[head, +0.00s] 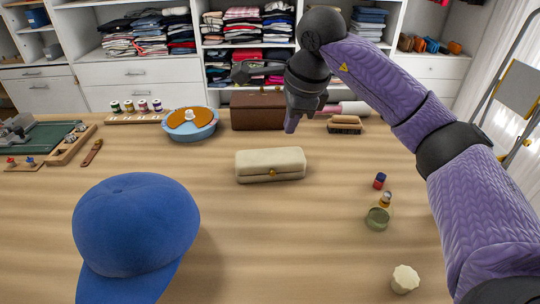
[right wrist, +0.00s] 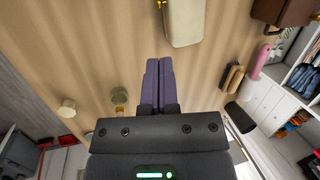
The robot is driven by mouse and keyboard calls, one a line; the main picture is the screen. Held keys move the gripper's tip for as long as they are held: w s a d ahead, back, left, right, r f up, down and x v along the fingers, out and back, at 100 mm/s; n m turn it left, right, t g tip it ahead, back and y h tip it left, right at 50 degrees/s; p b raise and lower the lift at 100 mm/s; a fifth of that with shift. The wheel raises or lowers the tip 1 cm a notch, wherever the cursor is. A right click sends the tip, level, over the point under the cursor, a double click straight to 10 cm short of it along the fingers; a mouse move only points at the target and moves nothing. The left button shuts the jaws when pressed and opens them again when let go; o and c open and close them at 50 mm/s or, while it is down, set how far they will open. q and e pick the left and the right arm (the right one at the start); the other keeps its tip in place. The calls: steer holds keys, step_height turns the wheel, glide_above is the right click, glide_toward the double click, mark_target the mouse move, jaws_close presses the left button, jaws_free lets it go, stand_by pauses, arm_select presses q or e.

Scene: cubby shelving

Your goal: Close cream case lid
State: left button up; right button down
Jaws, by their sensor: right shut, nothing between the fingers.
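The cream case (head: 270,168) sits on the wooden table near the middle of the head view. Its lid looks down on its base, with a gold clasp on the front; I cannot tell whether it is fully latched. The case also shows at the top of the right wrist view (right wrist: 184,22). My right gripper (head: 291,125) is above the table, over the case's back right side in the head view, apart from it. In the right wrist view its purple fingers (right wrist: 158,64) are together and empty. My left gripper is not in view.
A blue cap (head: 135,230) lies front left. A brown box (head: 258,110), a brush (head: 345,124) and a blue bowl (head: 190,128) stand behind the case. Small items, including a green jar (head: 378,218) and a cream knob (head: 405,279), stand right. The table before the case is clear.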

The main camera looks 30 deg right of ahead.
mark_target(273, 174)
steer(key=b+x, duration=0.1)
steer(key=x, duration=0.3)
steer(key=b+x, duration=0.2)
steer(key=x, duration=0.2)
steer(key=b+x, duration=0.1)
steer(key=x, duration=0.4)
steer(key=shift+s+a, duration=0.15)
steer(key=shift+a, duration=0.1)
steer(key=shift+f, duration=0.3)
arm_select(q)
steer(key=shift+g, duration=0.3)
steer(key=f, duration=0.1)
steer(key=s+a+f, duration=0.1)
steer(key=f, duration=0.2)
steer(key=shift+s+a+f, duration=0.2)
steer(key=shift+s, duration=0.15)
arm_select(e)
steer(key=shift+f, duration=0.4)
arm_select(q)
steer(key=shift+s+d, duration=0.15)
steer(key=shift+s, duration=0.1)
arm_select(e)
steer(key=shift+s+a+f, duration=0.1)
steer(key=shift+a+f, duration=0.05)
steer(key=shift+f, duration=0.1)
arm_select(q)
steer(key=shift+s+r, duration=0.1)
